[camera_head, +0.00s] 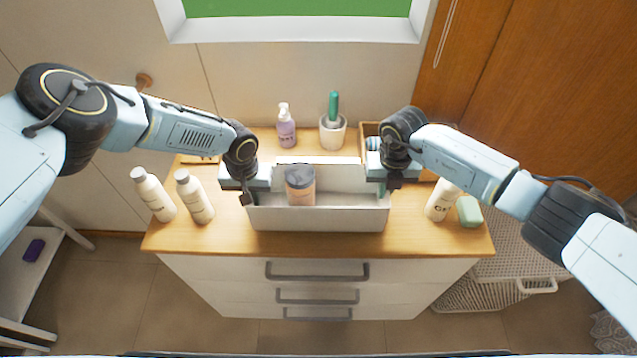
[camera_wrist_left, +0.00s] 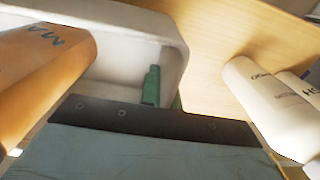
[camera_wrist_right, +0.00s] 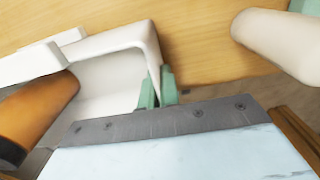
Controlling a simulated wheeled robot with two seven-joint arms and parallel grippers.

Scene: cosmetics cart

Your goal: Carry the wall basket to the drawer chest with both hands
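The white wall basket (camera_head: 320,218) is over the middle of the wooden-topped drawer chest (camera_head: 230,239), near its front edge. It looks level; I cannot tell whether its base touches the top. An orange jar with a grey lid (camera_head: 300,187) stands inside it. My left gripper (camera_head: 246,196) is shut on the basket's left end wall, with green fingertips (camera_wrist_left: 163,93) on both sides of the wall. My right gripper (camera_head: 384,186) is shut on the right end wall, its green fingertips (camera_wrist_right: 157,90) straddling the rim. The basket's base is hidden.
Two white bottles (camera_head: 154,194) (camera_head: 195,197) stand on the chest's left. Another white bottle (camera_head: 441,200) and a green soap-like block (camera_head: 469,211) are at the right. A purple pump bottle (camera_head: 286,128) and a white cup (camera_head: 332,132) stand behind the basket.

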